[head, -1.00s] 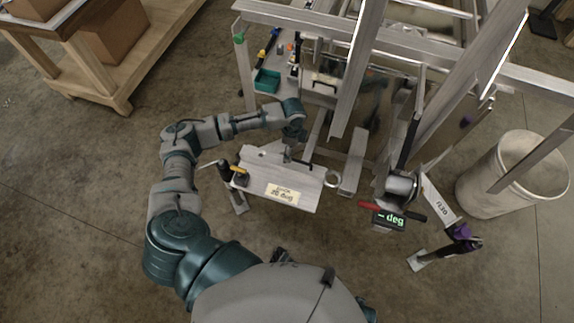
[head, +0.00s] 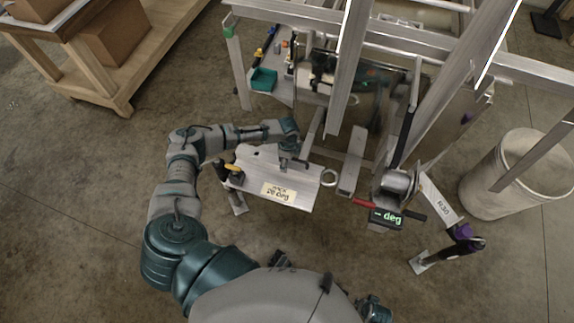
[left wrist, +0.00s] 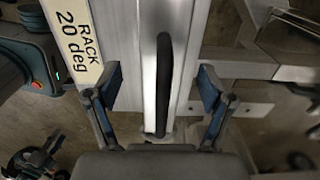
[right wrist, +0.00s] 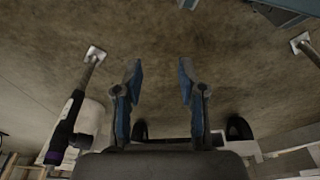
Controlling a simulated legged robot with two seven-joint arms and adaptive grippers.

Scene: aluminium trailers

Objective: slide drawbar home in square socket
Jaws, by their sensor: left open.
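My left gripper (head: 290,152) is over the far edge of a silver plate labelled "RACK 20 deg" (head: 280,192). In the left wrist view its fingers (left wrist: 162,88) are open on either side of a silver bar (left wrist: 148,45) with a dark strip or handle (left wrist: 163,85) along it. They appear clear of the bar. A square aluminium tube (head: 352,165) points toward me right of the plate; I cannot tell whether it is the drawbar or its socket. My right gripper (right wrist: 159,82) is open and empty above the concrete floor.
The trailer frame (head: 420,45) fills the upper right. A display reading "- deg" (head: 386,218) and a purple-handled jack or stand (head: 462,235) are at right. A bucket (head: 518,170) stands beyond. A wooden cart (head: 125,75) is upper left. The floor at lower left is clear.

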